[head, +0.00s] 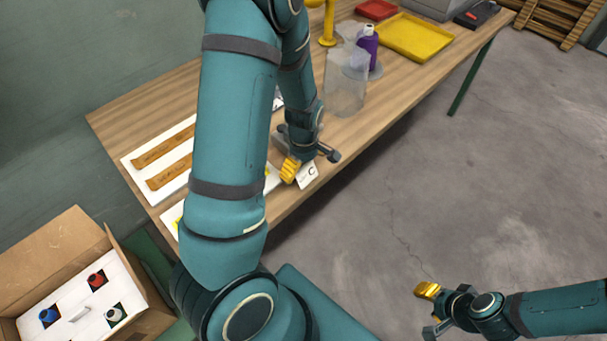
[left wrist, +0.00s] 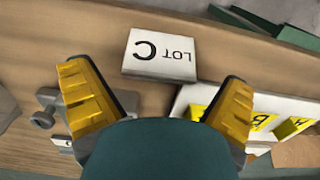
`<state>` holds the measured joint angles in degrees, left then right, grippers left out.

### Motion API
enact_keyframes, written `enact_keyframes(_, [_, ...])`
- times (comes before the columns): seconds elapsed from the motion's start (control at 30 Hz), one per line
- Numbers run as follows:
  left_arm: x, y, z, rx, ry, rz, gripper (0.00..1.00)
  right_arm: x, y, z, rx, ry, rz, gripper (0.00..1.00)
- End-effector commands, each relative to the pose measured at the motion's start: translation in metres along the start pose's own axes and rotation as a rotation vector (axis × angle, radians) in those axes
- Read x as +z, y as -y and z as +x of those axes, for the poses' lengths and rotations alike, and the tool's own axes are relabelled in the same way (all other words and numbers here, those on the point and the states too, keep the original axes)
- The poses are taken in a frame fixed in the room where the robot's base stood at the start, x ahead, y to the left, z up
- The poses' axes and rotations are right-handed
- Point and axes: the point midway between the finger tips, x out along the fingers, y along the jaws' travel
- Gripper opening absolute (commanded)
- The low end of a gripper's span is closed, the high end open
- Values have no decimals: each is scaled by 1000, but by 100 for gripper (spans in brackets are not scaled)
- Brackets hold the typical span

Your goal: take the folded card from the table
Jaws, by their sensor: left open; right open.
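The folded card (head: 307,176) is white with a black "C" and stands near the table's front edge in the head view. In the left wrist view the card (left wrist: 160,55) reads "LOT C" upside down and lies beyond my fingertips, roughly centred between them. My left gripper (head: 305,164) is open with yellow fingers, close to the card. In the left wrist view the left gripper (left wrist: 158,100) shows its two fingers wide apart with nothing between them. My right gripper (head: 432,310) is open and empty, over the floor away from the table.
A clear container (head: 346,80), a purple bottle (head: 368,42) and a yellow tray (head: 415,37) stand farther along the table. White boards with orange strips (head: 165,160) lie at left. Yellow cards (left wrist: 262,121) marked with letters sit beside my left gripper. An open cardboard box (head: 132,275) is at lower left.

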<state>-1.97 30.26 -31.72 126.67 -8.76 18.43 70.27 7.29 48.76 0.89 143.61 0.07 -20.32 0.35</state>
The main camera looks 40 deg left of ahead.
Motion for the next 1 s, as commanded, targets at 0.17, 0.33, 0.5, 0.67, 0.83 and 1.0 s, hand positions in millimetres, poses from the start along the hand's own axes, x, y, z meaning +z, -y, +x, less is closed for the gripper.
enact_keyframes(0.17, [-1, 1, 28, -3, 0, -2, 100, 4, -3, 9, -1, 7, -2, 47])
enact_keyframes(0.33, [0, 0, 31, 0, -1, 0, 100, 4, -3, 9, -1, 9, -2, 47])
enact_keyframes(0.5, [0, 0, 31, 0, -1, 0, 77, 4, -3, 8, -1, 9, -2, 47])
enact_keyframes(0.67, [0, 0, 31, 0, -1, 0, 70, 4, -3, 8, -1, 9, -2, 47])
enact_keyframes(0.83, [0, 0, 31, -1, 0, 0, 69, 4, -3, 9, -1, 9, -2, 47])
enact_keyframes(1.0, [0, 0, 31, -1, 0, 0, 68, 4, -3, 9, -1, 9, -2, 47])
